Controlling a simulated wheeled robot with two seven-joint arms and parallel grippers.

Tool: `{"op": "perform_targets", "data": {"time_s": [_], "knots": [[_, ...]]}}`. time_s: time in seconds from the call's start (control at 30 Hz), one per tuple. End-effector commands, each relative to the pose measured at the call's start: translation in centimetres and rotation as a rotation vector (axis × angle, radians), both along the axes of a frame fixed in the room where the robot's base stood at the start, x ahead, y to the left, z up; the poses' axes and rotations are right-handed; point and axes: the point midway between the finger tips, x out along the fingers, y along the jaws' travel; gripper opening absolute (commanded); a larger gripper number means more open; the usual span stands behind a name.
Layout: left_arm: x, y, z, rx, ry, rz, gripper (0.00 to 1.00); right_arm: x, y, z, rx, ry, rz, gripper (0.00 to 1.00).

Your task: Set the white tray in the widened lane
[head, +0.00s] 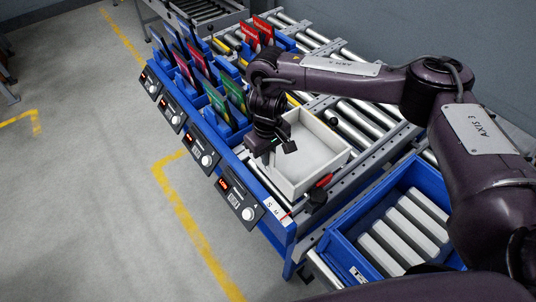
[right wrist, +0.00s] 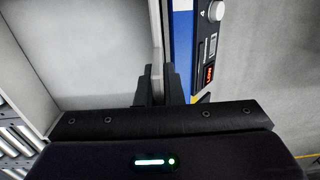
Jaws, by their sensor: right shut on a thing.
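The white tray (head: 312,150) is an empty open box over the near end of the roller conveyor, level as far as I can tell. My right gripper (head: 266,150) is shut on the tray's left wall, the side toward the blue conveyor edge. In the right wrist view the fingers (right wrist: 158,88) pinch that thin wall (right wrist: 156,45). The lane's rollers (head: 262,178) show beside the tray; a perforated grey rail (head: 366,160) runs along its right. I cannot tell whether the tray touches the rollers. My left gripper is not in view.
A red-handled black lever (head: 322,184) sits right by the tray's near corner. Blue bins with coloured cards (head: 215,100) stand beyond my gripper. Control boxes (head: 238,200) line the left edge. A blue crate (head: 350,252) with grey bars stands at near right.

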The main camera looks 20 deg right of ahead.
Motion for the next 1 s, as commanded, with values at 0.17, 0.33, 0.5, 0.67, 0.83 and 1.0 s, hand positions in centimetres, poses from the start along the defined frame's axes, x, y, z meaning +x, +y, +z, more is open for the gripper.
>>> {"op": "perform_targets", "data": {"time_s": [0.17,0.33,0.5,0.67,0.83,1.0], "knots": [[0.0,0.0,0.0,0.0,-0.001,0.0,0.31,0.0,0.0,0.0,0.0,-0.001,0.0,0.0],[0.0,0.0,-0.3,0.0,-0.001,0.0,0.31,0.0,0.0,-0.5,0.0,-0.001,0.0,0.0],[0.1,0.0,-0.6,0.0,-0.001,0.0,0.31,0.0,0.0,-1.2,0.001,0.0,0.001,0.0],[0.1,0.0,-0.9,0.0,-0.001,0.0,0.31,0.0,0.0,-1.9,0.001,0.0,0.001,0.0],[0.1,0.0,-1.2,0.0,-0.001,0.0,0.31,0.0,0.0,-2.5,0.0,-0.001,0.0,0.0],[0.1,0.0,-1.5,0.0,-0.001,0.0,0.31,0.0,0.0,-3.2,0.0,-0.001,0.0,0.0]]}}
